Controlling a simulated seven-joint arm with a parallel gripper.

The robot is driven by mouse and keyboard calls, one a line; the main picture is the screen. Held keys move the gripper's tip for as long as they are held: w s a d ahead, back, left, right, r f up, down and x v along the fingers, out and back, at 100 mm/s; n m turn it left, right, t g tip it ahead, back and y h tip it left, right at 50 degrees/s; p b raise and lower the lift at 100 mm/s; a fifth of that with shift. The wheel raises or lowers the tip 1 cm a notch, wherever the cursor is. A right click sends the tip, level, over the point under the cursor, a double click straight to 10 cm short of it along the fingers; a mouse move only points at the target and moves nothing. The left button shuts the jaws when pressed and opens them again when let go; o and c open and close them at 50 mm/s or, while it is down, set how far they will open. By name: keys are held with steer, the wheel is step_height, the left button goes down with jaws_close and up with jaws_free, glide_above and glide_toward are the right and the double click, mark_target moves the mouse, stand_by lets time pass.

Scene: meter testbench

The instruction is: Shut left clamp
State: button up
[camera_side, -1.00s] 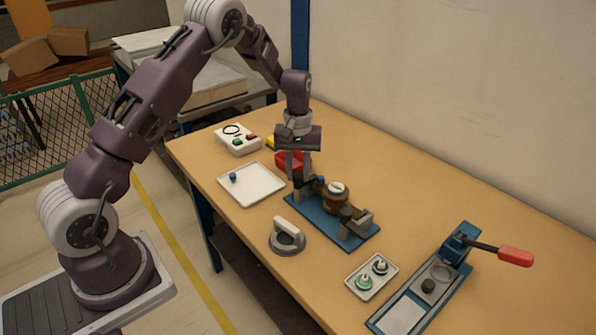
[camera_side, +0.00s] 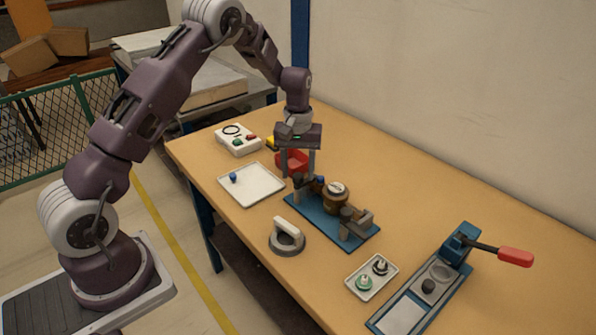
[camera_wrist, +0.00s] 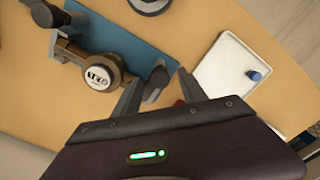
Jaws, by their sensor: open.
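The blue test bench plate (camera_side: 330,222) carries a round brass-brown meter (camera_side: 336,197) with a pale face. The meter also shows in the wrist view (camera_wrist: 100,76). The left clamp (camera_side: 299,183) is a dark post at the plate's far left end; the other clamp (camera_side: 352,218) is at the near right end. My gripper (camera_side: 298,175) points down over the left clamp, fingers apart. In the wrist view, the clamp's dark handle (camera_wrist: 156,82) shows between my open fingertips (camera_wrist: 160,77). I cannot tell whether the fingers touch it.
A white tray (camera_side: 263,194) with a blue knob lies left of the plate. A red bin (camera_side: 290,160) stands behind my fingers. A grey round tool with a handle (camera_side: 287,238), a small parts tray (camera_side: 372,277) and a red-handled press (camera_side: 440,275) are nearer the camera.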

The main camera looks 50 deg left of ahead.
mark_target(298, 176)
step_height(298, 176, up, 7)
steer(key=shift+f, duration=0.15)
steer(key=s+d+r+m+t, duration=0.1)
steer(key=s+d+r+m, duration=0.1)
steer(key=s+d+r, duration=0.35)
steer(key=s+d+r+m+t, duration=0.25)
steer(key=s+r, duration=0.45)
steer(key=r, duration=0.4)
steer(key=s+d+m+t, duration=0.1)
steer(key=s+d+m, duration=0.1)
steer(key=s, duration=0.7)
steer(key=s+d+m+t, duration=0.1)
steer(key=s+d+m, duration=0.1)
steer(key=s, duration=0.7)
steer(key=shift+s+d, duration=0.4)
steer(key=shift+d, duration=0.2)
steer(key=shift+r, duration=0.15)
